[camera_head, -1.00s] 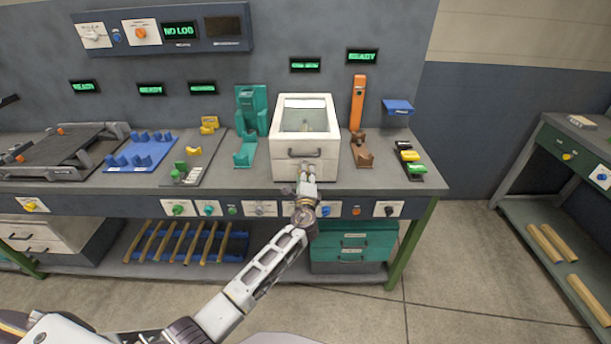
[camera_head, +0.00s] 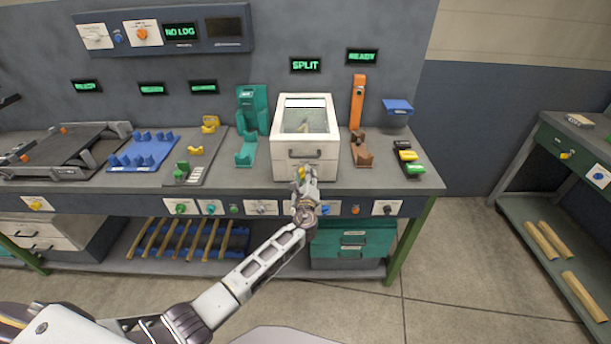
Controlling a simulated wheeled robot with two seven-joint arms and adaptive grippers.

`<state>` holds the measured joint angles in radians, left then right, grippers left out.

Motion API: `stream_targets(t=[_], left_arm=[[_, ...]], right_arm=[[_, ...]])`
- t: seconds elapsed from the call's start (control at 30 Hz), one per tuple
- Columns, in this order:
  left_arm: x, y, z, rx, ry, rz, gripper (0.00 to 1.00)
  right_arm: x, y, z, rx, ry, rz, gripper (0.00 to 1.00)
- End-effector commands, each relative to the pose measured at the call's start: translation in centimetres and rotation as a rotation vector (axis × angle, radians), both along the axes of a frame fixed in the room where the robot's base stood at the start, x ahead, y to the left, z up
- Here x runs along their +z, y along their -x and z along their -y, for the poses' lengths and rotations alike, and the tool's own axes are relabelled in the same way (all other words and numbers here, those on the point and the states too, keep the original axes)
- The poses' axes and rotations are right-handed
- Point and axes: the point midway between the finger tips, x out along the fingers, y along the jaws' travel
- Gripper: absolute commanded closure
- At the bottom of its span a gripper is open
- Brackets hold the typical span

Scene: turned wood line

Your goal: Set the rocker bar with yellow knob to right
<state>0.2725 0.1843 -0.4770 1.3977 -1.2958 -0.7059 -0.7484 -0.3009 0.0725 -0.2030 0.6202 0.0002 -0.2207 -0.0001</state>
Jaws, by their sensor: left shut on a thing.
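My left gripper (camera_head: 302,178) is at the front of the white box-shaped machine (camera_head: 327,168), just below its dark handle. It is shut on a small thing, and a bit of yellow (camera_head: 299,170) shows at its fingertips. This looks like the yellow knob of the rocker bar; the bar itself is hidden behind the gripper, so I cannot tell its tilt. The display (camera_head: 305,65) above the machine reads SPLIT. Something pale lies behind the machine's window (camera_head: 304,122). My right gripper is not in view.
Another yellow knob (camera_head: 36,205) is on the bench front at far left. Green, teal and other knobs line the bench edge. A teal stand (camera_head: 246,150) is left of the machine, and a brown holder (camera_head: 361,150) is right of it. The floor at right is clear.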

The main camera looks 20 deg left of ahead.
Motion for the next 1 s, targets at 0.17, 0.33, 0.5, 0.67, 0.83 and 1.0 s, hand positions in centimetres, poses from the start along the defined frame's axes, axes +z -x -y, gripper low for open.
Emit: stream_targets(t=[0.17, 0.33, 0.5, 0.67, 0.83, 1.0], left_arm=[[-0.27, 0.11, 0.07, -0.002, -0.059, -0.022, 0.88], [-0.29, 0.11, 0.06, -0.001, -0.092, -0.031, 0.88], [-0.32, 0.11, 0.06, -0.001, -0.107, -0.035, 0.88], [-0.34, 0.12, 0.06, -0.001, -0.109, -0.036, 0.88], [-0.35, 0.12, 0.06, -0.001, -0.108, -0.036, 0.88], [-0.3, 0.1, 0.04, -0.001, -0.109, -0.035, 0.47]], right_arm=[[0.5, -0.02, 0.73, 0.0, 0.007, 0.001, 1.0], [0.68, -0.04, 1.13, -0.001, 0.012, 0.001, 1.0], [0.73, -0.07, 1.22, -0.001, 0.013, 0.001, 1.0], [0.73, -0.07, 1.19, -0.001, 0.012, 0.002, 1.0], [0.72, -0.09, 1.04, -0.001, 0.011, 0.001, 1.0], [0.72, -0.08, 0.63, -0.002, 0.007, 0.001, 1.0]])
